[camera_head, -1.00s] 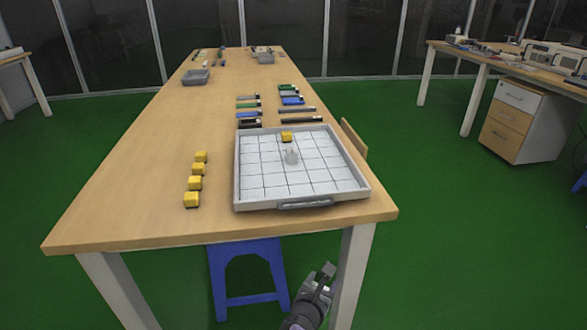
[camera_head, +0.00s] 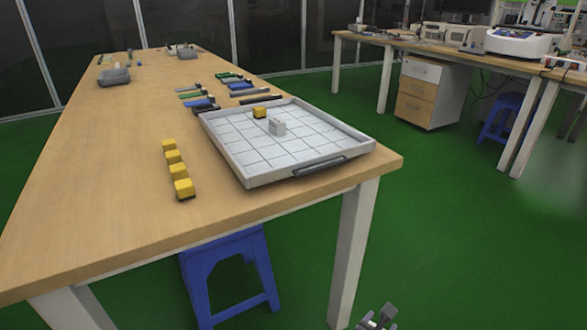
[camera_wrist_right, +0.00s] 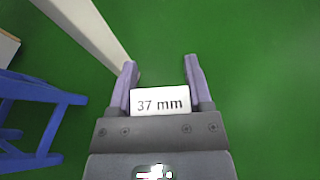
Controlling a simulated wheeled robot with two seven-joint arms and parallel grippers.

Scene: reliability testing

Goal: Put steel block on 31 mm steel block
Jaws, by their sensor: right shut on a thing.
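My right gripper (camera_wrist_right: 160,66) is shut on a pale block labelled "37 mm" (camera_wrist_right: 160,101), held between its two purple fingers over the green floor. In the head view only a small part of this gripper (camera_head: 380,317) shows at the bottom edge, below and in front of the table. A small light grey block (camera_head: 277,127) stands on the white gridded tray (camera_head: 250,176) on the table; any label on it is too small to read. My left gripper is not in view.
A yellow block (camera_head: 260,112) is on the tray behind the grey block. Several yellow blocks (camera_head: 173,156) stand in a row left of the tray. Tools lie behind it. A blue stool (camera_head: 195,285) is under the table (camera_head: 110,220), near its leg (camera_head: 352,245).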

